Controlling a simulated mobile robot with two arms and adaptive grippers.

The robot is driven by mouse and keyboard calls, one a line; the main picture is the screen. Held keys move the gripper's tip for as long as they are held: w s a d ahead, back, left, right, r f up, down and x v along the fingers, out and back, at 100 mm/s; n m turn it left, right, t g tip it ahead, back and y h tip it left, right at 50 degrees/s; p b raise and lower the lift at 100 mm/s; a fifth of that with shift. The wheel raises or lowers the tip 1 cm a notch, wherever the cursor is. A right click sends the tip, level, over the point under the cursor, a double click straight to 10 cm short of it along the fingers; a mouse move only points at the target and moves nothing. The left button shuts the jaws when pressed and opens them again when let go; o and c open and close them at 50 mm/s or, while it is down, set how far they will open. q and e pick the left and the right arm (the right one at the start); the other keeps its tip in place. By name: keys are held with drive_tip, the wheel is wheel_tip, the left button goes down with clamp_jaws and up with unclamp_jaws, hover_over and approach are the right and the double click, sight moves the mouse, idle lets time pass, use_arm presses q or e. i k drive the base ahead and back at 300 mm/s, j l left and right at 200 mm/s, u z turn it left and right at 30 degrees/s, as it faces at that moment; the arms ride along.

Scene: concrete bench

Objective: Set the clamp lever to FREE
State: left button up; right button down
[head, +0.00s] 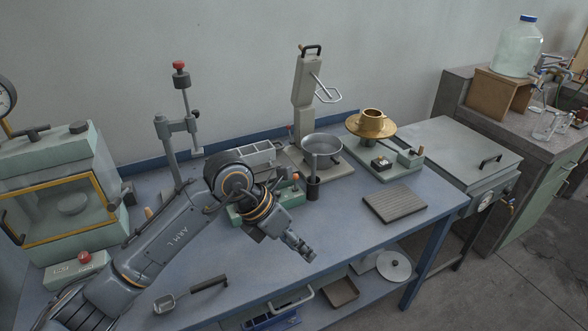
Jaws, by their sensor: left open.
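My left gripper (300,246) is open and empty, in the air over the front middle of the blue bench (360,235). No FREE marking is legible, and I cannot tell for sure which part is the clamp lever. Behind my left wrist is a green-based fixture (237,216), partly hidden by the arm, with a dark upright handle (313,185) at its right end. A clamp stand (168,143) with a red-topped rod (180,72) rises at the back left. My right gripper is not in view.
A press-like machine (303,100) with a metal pan (322,147) stands behind. A brass bowl device (371,126) is at right. A ribbed dark mat (394,203) and a small scoop (190,294) lie on the bench. A glass-fronted cabinet (60,190) fills the left.

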sight(296, 176)
drive_tip(key=i, duration=1)
